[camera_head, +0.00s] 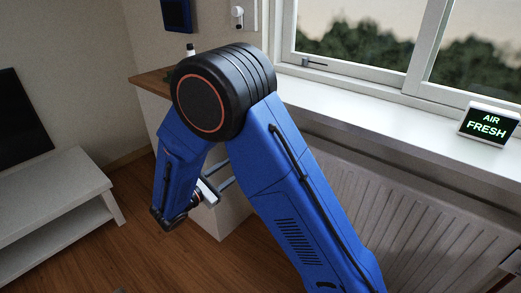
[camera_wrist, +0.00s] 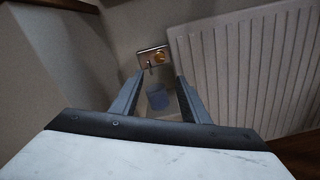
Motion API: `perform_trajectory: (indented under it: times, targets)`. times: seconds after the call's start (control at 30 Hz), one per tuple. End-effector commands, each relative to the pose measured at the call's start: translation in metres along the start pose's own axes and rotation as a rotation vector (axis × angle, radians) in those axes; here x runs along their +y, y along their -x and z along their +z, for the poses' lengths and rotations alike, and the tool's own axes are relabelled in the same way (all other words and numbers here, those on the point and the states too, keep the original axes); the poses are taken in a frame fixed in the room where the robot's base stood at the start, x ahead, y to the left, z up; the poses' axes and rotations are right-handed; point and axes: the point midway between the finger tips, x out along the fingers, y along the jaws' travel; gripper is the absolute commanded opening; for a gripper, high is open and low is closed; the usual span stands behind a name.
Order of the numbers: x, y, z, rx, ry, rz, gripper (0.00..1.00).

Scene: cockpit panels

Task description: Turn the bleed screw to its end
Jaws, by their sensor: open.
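A small metal plate (camera_wrist: 146,52) on the wall beside the radiator carries a round brass-coloured fitting (camera_wrist: 159,57), which looks like the bleed screw. It is small, and its turn position cannot be told. A small red and dark part (camera_wrist: 149,64) sits at its lower left. My gripper (camera_wrist: 160,76) is open and empty. In the wrist view its fingers point toward the plate, with the brass fitting ahead of the gap and apart from the fingers. In the head view my arm hides the plate and screw, and the gripper shows only partly.
A blue-grey cup (camera_wrist: 157,98) stands below the plate, seen between the fingers. The ribbed white radiator (camera_head: 350,205) runs under the windowsill (camera_head: 370,120). A lit "AIR FRESH" sign (camera_head: 489,124) stands on the sill. A white low bench (camera_head: 60,190) is at left.

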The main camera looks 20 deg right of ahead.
Motion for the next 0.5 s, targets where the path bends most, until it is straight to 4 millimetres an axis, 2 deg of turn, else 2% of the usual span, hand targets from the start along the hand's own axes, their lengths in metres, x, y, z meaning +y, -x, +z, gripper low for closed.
perform_trajectory:
  times: [0.17,0.27,0.5]
  targets:
    - [0.0,-0.004,0.0,0.0,0.054,-0.001,0.42]
    - [0.0,-0.013,0.0,0.0,0.054,-0.002,0.42]
    - [-0.001,-0.051,0.001,-0.002,0.052,-0.004,0.42]
